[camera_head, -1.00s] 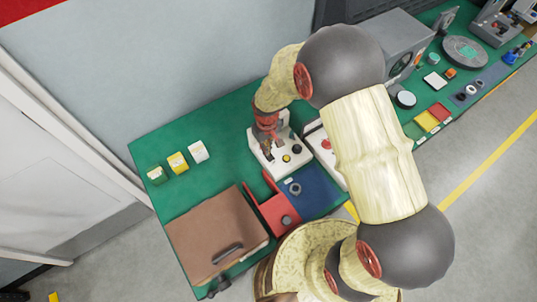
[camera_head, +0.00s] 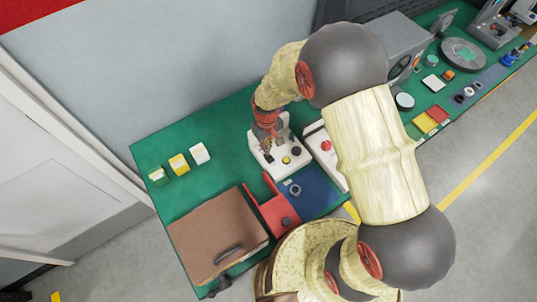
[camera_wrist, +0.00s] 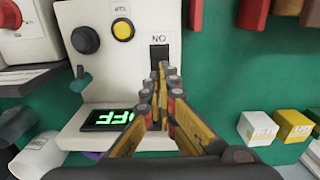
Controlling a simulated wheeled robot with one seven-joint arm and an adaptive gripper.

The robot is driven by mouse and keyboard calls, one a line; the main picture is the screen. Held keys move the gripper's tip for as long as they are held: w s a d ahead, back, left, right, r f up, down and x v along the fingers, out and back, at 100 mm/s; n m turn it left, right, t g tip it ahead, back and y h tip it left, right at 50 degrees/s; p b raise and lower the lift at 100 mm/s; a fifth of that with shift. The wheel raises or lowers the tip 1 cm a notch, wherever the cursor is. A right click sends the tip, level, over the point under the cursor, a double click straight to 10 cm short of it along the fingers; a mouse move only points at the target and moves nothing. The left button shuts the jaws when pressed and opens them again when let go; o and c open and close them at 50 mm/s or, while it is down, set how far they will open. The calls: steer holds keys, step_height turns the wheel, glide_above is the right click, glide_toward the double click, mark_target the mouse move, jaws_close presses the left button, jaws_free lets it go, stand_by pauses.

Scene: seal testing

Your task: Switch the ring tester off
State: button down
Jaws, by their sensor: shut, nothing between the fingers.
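The ring tester, a white unit (camera_head: 262,158), stands on the green bench in the head view, partly hidden by my arm. In the wrist view its white panel (camera_wrist: 100,63) carries a black knob (camera_wrist: 85,40), a yellow button (camera_wrist: 123,30) and a black switch (camera_wrist: 159,52) with an upside-down "ON" label. A small dark display (camera_wrist: 103,120) shows green letters, with "FF" readable and the rest unclear. My gripper (camera_wrist: 162,75) is shut and empty, its fingertips at the lower end of the switch. I cannot tell whether they touch it.
A second white unit with a red button (camera_head: 326,146) stands close beside the tester. A red holder (camera_head: 275,207) and a blue mat (camera_head: 318,190) lie in front. Small white and yellow boxes (camera_head: 178,163) and a brown case (camera_head: 215,235) are to the left.

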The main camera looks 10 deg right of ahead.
steer(key=shift+r+p, duration=1.2)
steer(key=shift+r, duration=0.8)
steer(key=shift+m+g, duration=0.3)
steer(key=shift+g, duration=0.3)
steer(key=s, duration=0.2)
steer(key=s+d, duration=0.1)
steer(key=s, duration=0.1)
steer(key=shift+f, duration=0.25)
steer(key=s+d+r+m+t+b, duration=0.1)
steer(key=s+d+r+t+b, duration=0.1)
steer(key=s+r, duration=0.3)
steer(key=s+d+r+m+t+b, duration=0.1)
steer(key=s+d+r+b, duration=0.3)
steer(key=r, duration=0.9)
steer(key=s+d+r+m+t+b, duration=0.2)
steer(key=s+d+r+t+b, duration=0.1)
steer(key=s+r, duration=0.3)
step_height(320, 180, up, 3)
steer(key=shift+s+f+t, duration=0.1)
steer(key=shift+s+t, duration=0.2)
steer(key=shift+t, duration=0.1)
